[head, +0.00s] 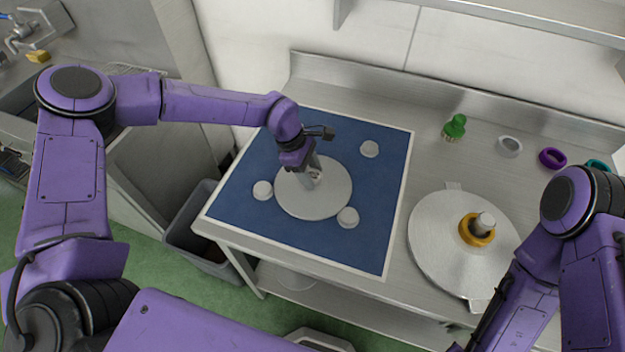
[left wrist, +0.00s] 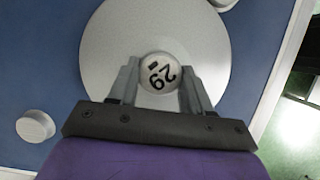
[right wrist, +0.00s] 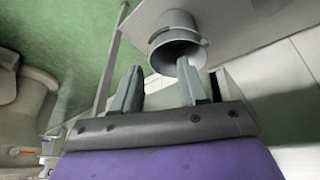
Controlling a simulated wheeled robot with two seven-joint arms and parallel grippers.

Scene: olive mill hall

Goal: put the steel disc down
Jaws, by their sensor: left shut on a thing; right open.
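The steel disc (head: 300,206) is a flat round grey plate over the blue mat (head: 345,255). It also fills the upper middle of the left wrist view (left wrist: 105,60). My left gripper (head: 313,177) is shut on the disc's round central knob (left wrist: 161,72), which has black digits on top. I cannot tell whether the disc touches the mat or hangs just above it. Three pale round pucks surround it: one at left (head: 262,190), one at upper right (head: 369,149), one at lower right (head: 348,217). My right gripper (right wrist: 158,88) is open with nothing between its fingers.
Right of the mat, a larger disc (head: 440,250) carries a yellow ring (head: 468,238) around a post. A green brush (head: 455,127), a grey ring (head: 510,146) and a purple ring (head: 552,158) stand at the back. A grey bin (head: 190,235) is on the floor. A metal cylinder (right wrist: 176,40) is beyond my right fingers.

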